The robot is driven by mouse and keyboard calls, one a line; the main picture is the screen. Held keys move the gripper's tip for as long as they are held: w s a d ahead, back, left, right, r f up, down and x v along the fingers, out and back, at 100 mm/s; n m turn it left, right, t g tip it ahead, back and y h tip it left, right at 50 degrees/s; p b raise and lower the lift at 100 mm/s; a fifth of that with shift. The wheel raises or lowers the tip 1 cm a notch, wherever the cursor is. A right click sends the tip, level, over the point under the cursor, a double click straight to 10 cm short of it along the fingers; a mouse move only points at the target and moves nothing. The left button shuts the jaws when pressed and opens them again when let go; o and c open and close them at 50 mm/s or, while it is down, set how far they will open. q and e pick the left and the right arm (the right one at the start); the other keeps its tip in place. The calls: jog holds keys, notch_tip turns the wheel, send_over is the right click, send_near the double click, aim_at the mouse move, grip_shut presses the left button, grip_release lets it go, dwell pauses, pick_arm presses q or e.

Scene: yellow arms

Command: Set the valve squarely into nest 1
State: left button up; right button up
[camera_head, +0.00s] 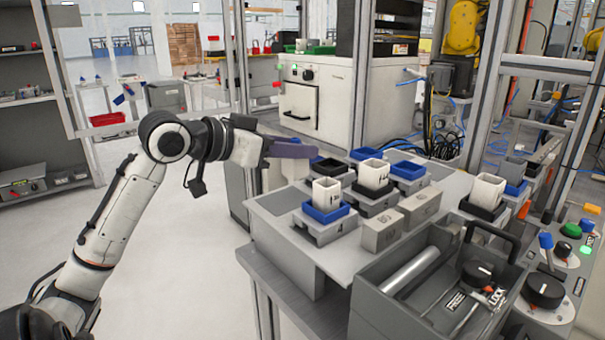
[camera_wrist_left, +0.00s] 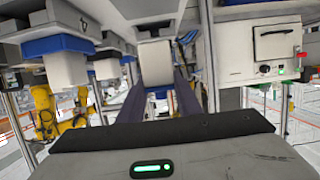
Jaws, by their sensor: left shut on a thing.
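My left gripper (camera_head: 300,150) is at the back left edge of the nest table, side-on in the head view. In the left wrist view its two purple-grey fingers (camera_wrist_left: 160,97) are shut on a pale, box-shaped part (camera_wrist_left: 156,64), presumably the valve. A grey block shows beyond the part; I cannot tell whether they touch. White open-topped parts stand in a blue nest (camera_head: 324,213) and a black nest (camera_head: 376,192). An empty-looking black nest (camera_head: 328,166) is just right of the gripper. Nest numbers are too small to read surely. My right gripper is out of view.
Two grey blocks (camera_head: 382,232) stand at the table's front. A grey open case (camera_head: 430,290) with a handle is in front of them. A control panel (camera_head: 560,275) with knobs is at right. Another white part (camera_head: 487,190) stands in a black holder. A metal post rises behind.

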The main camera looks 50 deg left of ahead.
aim_at(287, 169)
pick_arm(q)
jog(key=shift+f+b, duration=0.4)
jog(key=shift+f, duration=1.75)
jog(key=shift+f, duration=0.2)
jog(key=o, duration=1.2)
jog(key=shift+r, duration=0.1)
